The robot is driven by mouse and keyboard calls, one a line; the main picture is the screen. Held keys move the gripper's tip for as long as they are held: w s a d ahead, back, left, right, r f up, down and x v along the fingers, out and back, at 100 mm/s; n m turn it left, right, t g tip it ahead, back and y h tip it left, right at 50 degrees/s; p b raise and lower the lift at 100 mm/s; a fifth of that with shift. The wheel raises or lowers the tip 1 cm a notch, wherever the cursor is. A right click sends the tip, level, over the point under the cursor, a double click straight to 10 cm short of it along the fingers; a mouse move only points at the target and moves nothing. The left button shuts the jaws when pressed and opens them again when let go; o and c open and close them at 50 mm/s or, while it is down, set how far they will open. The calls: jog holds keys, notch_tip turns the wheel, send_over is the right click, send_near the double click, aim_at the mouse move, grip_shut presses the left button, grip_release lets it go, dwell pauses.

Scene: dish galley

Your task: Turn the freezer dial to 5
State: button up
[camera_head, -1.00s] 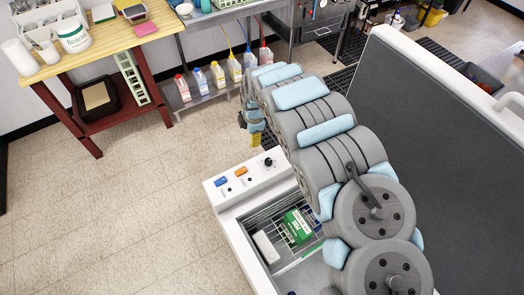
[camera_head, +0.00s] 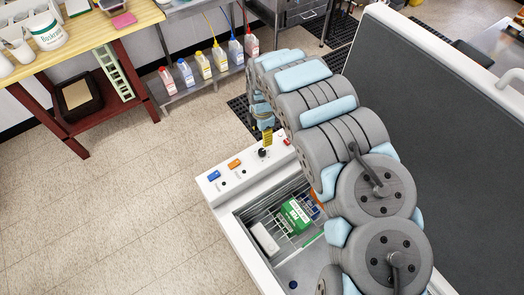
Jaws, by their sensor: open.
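The freezer (camera_head: 228,235) is a white chest at the lower middle, with its grey lid raised at the right. Its black dial (camera_head: 263,153) sits on the white control panel at the far end, beside an orange switch (camera_head: 235,164) and a blue switch (camera_head: 214,175). The dial's numbers are too small to read. My gripper (camera_head: 266,137) hangs from the arm just above and behind the dial, with a yellow part showing close to it. The fingertips are small and partly hidden, and nothing shows between them. I cannot tell whether they touch the dial.
Inside the freezer are a wire basket with a green box (camera_head: 296,216) and a white box (camera_head: 265,238). A wooden table (camera_head: 95,35) stands at the upper left. A metal shelf holds several bottles (camera_head: 205,65). The floor at the left is clear.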

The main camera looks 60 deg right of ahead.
aim_at(262, 151)
jog(key=shift+f, duration=5.65)
grip_shut()
